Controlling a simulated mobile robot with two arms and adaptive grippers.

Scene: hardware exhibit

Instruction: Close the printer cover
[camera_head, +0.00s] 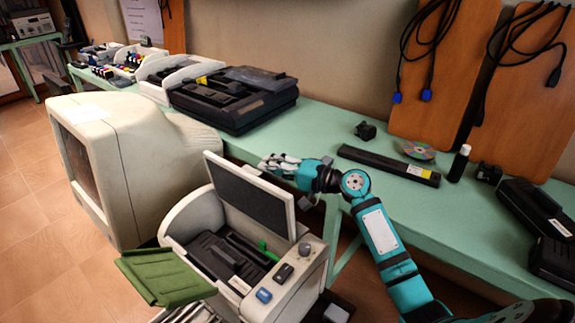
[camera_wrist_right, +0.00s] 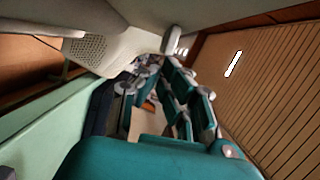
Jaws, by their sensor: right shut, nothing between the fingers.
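The printer (camera_head: 312,272) is a beige machine in the lower middle of the head view. Its cover (camera_head: 248,192), a dark panel with a pale rim, stands open and nearly upright, with the dark inside of the printer exposed in front of it. My right gripper (camera_head: 276,165) is just behind the cover's upper right edge, with its fingers pointing left. It is shut and empty; whether it touches the cover cannot be told. In the right wrist view, the teal and grey fingers (camera_wrist_right: 170,85) are seen close up. My left gripper is out of view.
A beige monitor (camera_head: 135,165) stands left of the printer. A green tray (camera_head: 165,276) juts from the printer's front left. Behind runs a green table (camera_head: 320,125) bearing a black device (camera_head: 235,97), a long dark bar (camera_head: 388,164) and a disc (camera_head: 417,150).

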